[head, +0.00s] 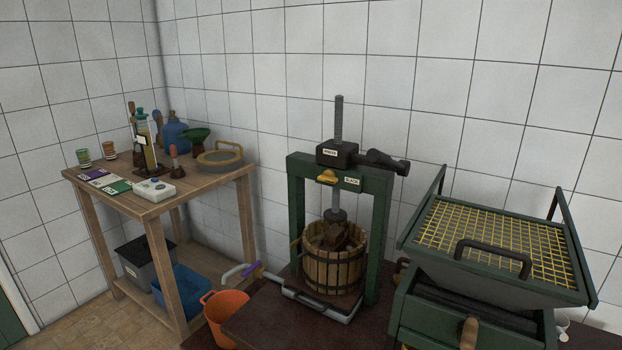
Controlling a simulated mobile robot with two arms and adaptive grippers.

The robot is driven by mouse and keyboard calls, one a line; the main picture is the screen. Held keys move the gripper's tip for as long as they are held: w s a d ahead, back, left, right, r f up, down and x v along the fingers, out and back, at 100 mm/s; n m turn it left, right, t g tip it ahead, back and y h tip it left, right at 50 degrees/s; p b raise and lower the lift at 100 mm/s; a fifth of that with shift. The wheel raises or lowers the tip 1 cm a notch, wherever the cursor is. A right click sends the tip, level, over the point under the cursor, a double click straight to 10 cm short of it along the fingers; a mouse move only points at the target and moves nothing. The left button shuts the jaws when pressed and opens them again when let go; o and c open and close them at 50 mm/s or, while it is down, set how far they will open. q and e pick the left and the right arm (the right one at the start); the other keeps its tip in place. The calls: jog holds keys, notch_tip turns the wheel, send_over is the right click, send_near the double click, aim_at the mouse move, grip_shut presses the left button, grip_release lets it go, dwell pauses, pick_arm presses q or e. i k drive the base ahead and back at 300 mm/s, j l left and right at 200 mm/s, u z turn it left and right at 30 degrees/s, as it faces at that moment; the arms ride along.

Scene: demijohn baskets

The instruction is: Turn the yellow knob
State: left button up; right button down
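The yellow knob (327,177) sits on the front of the green crossbeam of a fruit press (297,205), left of a small white label. Above it is a dark block (337,154) with a white label, a threaded screw rising through it and a dark handle (385,161) reaching right. Below the beam a slatted wooden basket (333,270) stands on the press base, with a dark block in its mouth. Neither of my grippers shows in the head view, and nothing touches the knob.
An orange bucket (226,318) stands left of the press. A green machine (490,265) with a yellow grid stands close on the right. The space before the knob looks clear.

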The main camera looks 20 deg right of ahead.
aim_at(328, 176)
jog(key=i+j+z, duration=0.2)
jog(key=z, duration=0.25)
jog(key=i+j+z, duration=0.25)
jog(key=z, duration=0.25)
